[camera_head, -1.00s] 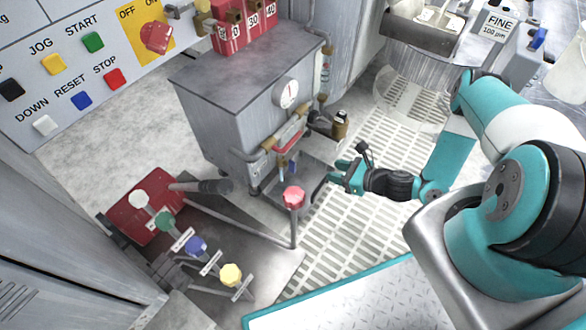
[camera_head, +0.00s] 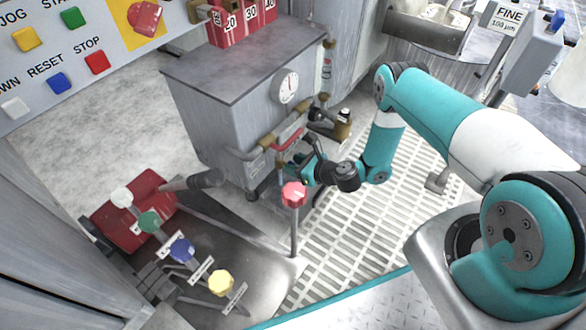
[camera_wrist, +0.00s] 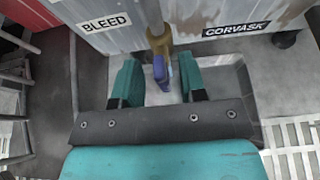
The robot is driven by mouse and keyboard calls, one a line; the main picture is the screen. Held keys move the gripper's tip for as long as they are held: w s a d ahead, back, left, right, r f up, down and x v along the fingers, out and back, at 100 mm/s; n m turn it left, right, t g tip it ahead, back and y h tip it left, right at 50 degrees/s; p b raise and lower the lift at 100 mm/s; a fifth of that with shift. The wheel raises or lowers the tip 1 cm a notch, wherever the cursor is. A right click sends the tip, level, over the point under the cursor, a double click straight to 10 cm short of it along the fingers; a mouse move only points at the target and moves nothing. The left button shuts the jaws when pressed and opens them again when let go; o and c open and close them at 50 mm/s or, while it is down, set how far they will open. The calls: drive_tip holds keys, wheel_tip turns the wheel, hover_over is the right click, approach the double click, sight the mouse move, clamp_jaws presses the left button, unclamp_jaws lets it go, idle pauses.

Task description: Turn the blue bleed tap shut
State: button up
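The blue bleed tap (camera_wrist: 160,72) hangs on a brass fitting at the end of a pipe, in the wrist view. Its blue lever points down. My gripper (camera_wrist: 158,62) is open, with one teal finger on each side of the lever in the picture. Gaps show on both sides, so neither finger appears to touch it. A BLEED label (camera_wrist: 104,22) is on the grey cabinet left of the tap. In the head view my gripper (camera_head: 300,166) is low at the cabinet's front, and the blue lever is hidden or too small to tell.
The grey cabinet (camera_head: 225,115) with a round gauge (camera_head: 288,87) stands behind my gripper. A red knob on a post (camera_head: 293,194) stands close in front of it. Several coloured knobs on levers, including a yellow one (camera_head: 221,283), are at lower left. Grating (camera_head: 345,225) lies open to the right.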

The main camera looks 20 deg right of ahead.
drive_tip(key=shift+w+a+f, duration=0.2)
drive_tip(key=shift+w+a, duration=0.1)
drive_tip(key=shift+w, duration=0.15)
clamp_jaws()
